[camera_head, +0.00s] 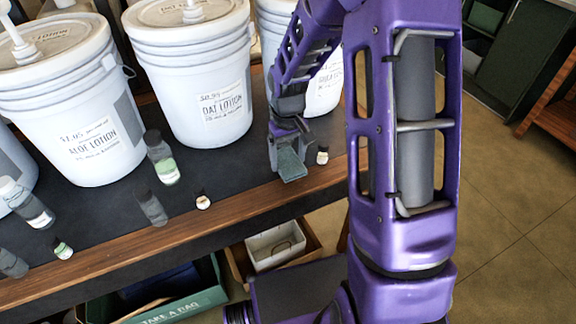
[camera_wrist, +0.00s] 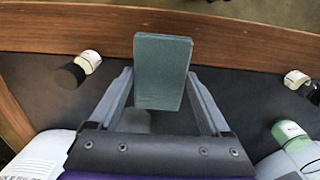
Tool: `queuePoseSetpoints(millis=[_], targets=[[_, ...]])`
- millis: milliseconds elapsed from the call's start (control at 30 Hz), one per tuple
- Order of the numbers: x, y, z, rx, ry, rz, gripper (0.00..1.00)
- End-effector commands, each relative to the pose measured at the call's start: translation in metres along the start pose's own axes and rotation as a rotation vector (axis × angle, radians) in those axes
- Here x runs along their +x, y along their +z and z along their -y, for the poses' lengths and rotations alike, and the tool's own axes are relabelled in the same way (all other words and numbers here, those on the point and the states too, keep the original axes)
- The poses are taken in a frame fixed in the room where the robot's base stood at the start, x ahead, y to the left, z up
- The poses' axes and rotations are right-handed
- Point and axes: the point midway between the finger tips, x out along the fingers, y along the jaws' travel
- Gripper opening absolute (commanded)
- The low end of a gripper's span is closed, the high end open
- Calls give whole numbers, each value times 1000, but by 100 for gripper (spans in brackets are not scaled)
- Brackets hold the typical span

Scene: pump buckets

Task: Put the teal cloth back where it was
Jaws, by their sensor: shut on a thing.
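The teal cloth (camera_head: 292,167) is a flat, folded rectangle at the end of my gripper (camera_head: 287,155). My gripper is shut on it. In the wrist view the cloth (camera_wrist: 163,68) stands between the two fingers and reaches past their tips, over the wooden front edge of the counter. In the head view it is over the dark counter top (camera_head: 235,170), close to that edge. I cannot tell whether it touches the counter.
White lotion buckets (camera_head: 204,75) with pumps line the back of the counter. Larger bottles (camera_head: 162,160) stand further left. A green box (camera_head: 180,300) and white bin (camera_head: 274,246) sit below.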

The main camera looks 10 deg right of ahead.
Motion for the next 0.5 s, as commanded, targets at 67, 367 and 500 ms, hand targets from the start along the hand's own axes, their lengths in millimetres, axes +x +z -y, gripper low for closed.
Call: queuePoseSetpoints(millis=[67, 367, 500], targets=[[14, 1, 0, 0, -1, 2, 29], [28, 0, 0, -1, 0, 0, 29], [31, 0, 0, -1, 0, 0, 29]])
